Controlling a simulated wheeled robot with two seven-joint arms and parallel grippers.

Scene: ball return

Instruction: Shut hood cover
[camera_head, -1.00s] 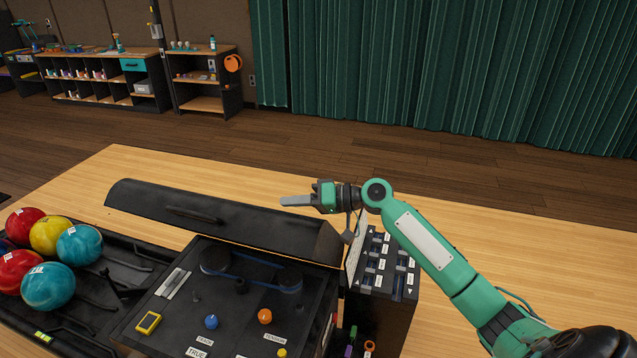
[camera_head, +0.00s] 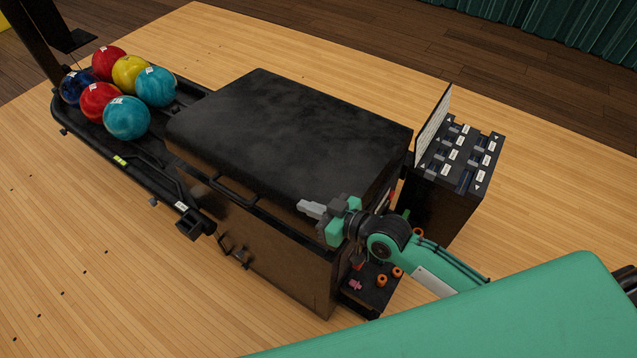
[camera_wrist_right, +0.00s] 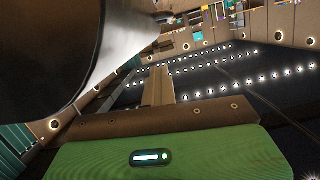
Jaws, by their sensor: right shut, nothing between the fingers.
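The black hood cover (camera_head: 290,130) lies down over the top of the ball return machine (camera_head: 275,245) in the head view, and hides the inside. A dark handle (camera_head: 232,190) is on its near side. I cannot tell whether the near edge is fully seated. My right gripper (camera_head: 312,209) is shut and empty at the near right edge of the cover; I cannot tell if it touches. In the right wrist view a dark, smooth surface (camera_wrist_right: 45,50) fills the upper left. My left gripper is not in view.
Several bowling balls (camera_head: 127,117) sit on the black rack (camera_head: 165,165) to the left. A black cabinet with labelled slots (camera_head: 465,160) stands to the right, with a white panel (camera_head: 433,118). Small orange and pink parts lie on a low shelf (camera_head: 372,290) below my right arm.

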